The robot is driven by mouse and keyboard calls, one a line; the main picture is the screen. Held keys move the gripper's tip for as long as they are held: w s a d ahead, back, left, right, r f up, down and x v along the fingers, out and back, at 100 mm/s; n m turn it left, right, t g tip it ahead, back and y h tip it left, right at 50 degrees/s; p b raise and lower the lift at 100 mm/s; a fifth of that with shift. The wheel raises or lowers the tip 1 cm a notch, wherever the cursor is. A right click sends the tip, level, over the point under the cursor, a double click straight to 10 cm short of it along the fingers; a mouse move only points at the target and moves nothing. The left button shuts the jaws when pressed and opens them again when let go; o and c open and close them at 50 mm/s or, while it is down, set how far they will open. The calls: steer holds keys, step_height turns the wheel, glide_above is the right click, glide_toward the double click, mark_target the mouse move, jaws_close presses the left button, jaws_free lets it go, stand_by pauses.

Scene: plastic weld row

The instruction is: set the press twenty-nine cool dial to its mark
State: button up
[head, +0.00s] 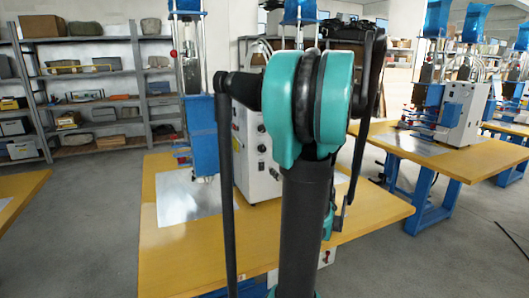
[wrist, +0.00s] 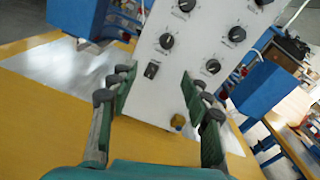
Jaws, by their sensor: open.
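A white control box (head: 258,182) stands on the yellow table behind my arm in the head view, with dark dials on its face. In the wrist view the box face (wrist: 150,100) fills the middle, tilted. It carries several black dials, among them a lower right dial (wrist: 213,66), a left dial (wrist: 167,41) and an upper right dial (wrist: 236,33). Their labels and marks are too small to read, so I cannot tell which is the cool dial. My gripper (wrist: 158,88) is open and empty, its fingers apart in front of the lower box face, below the dials.
A blue press (head: 203,135) stands left of the box above a shiny metal plate (head: 185,198) on the yellow table (head: 180,260). Shelves (head: 90,75) stand behind; another press table (head: 470,155) is at right.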

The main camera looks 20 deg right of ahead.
steer(key=d, duration=0.1)
glide_toward(263, 149)
steer(key=shift+m, duration=0.4)
steer(key=w, duration=0.8)
steer(key=shift+w+a+f, duration=0.1)
steer(key=shift+w+a, duration=0.15)
jaws_close()
